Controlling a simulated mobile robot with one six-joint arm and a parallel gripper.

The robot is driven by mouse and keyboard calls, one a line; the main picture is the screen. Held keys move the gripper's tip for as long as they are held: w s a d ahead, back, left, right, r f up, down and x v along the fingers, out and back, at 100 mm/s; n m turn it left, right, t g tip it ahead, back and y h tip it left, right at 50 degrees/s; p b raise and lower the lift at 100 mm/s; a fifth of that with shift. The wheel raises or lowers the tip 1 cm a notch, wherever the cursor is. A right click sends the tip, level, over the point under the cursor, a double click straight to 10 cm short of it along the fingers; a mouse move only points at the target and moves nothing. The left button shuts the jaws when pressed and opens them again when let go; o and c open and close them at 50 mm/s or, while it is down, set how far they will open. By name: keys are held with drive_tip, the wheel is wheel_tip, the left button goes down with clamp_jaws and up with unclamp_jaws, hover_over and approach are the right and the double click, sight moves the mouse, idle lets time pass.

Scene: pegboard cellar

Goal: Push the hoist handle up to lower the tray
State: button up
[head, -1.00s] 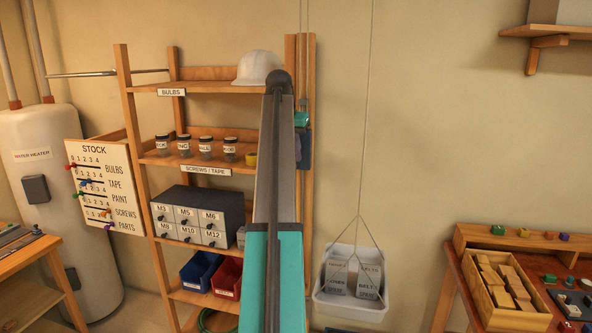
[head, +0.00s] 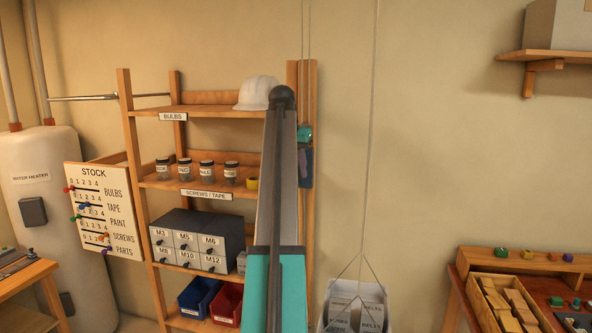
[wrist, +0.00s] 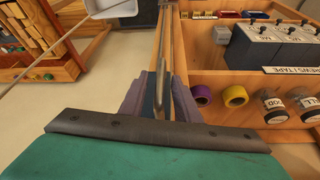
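The white tray (head: 375,293) hangs on thin cords at the bottom of the head view, right of the shelf. It holds boxes, one marked BELTS, and its lower part is cut off by the frame edge. My gripper (head: 306,163) is at the hoist post (head: 309,220) on the shelf's right side, partly hidden by my arm. In the wrist view my gripper's purple fingers (wrist: 161,108) stand on both sides of the thin grey hoist handle (wrist: 162,82) and appear shut on it. The tray also shows at the top of the wrist view (wrist: 112,10).
The shelf (head: 128,150) left of my arm carries a white hard hat (head: 257,92), several jars and a drawer cabinet (head: 197,240). A yellow tape roll (wrist: 235,96) lies close beside my gripper. A workbench (head: 455,300) stands right of the tray. The wall between them is bare.

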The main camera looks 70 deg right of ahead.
drive_tip(key=p+v, duration=0.1)
drive_tip(key=v, duration=0.6)
drive_tip(key=shift+r+p, duration=0.3)
drive_tip(key=shift+p, duration=0.05)
drive_tip(key=shift+a, duration=0.1)
idle(0.3)
